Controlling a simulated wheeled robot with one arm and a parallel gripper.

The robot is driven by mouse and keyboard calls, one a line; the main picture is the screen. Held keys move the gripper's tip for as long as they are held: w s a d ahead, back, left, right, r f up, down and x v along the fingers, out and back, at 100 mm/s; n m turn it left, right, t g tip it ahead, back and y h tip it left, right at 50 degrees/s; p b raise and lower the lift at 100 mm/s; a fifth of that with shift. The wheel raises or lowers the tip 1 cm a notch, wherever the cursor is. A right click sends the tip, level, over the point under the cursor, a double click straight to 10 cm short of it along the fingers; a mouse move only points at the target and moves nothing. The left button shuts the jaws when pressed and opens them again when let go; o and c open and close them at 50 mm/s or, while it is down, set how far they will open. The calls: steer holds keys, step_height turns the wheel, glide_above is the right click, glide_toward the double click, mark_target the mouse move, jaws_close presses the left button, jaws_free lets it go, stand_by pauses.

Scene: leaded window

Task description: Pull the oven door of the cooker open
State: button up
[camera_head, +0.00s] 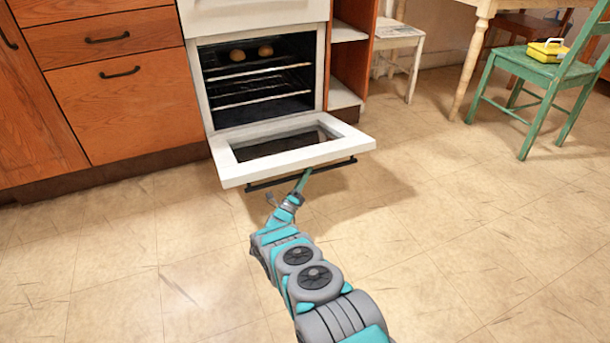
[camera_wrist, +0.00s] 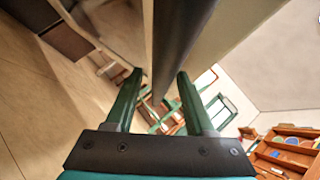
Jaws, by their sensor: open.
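The white cooker (camera_head: 250,18) stands between the cabinets. Its oven door (camera_head: 224,158) is hinged down and lies close to level, so the oven cavity (camera_head: 255,78) is exposed. The dark bar handle (camera_head: 262,184) runs along the door's outer edge. My gripper (camera_head: 303,178) is at this edge, by the handle. In the wrist view the two green fingers of my gripper (camera_wrist: 159,76) are apart, with the dark handle (camera_wrist: 180,35) running between them. I cannot tell whether either finger touches it.
Wire racks cross the oven, with two small round brown things (camera_head: 251,52) on the upper one. Wooden drawers (camera_head: 135,110) stand left, an open shelf unit (camera_head: 347,65) right. A green chair (camera_head: 545,75) holds a yellow box (camera_head: 547,50). The tiled floor (camera_head: 130,260) in front is clear.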

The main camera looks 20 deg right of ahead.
steer(key=s+a+f+p, duration=0.2)
steer(key=s+a, duration=0.7)
steer(key=a, duration=0.4)
steer(key=shift+s+f+p, duration=0.15)
steer(key=shift+s+p, duration=0.1)
steer(key=shift+p, duration=0.15)
steer(key=shift+a, duration=0.1)
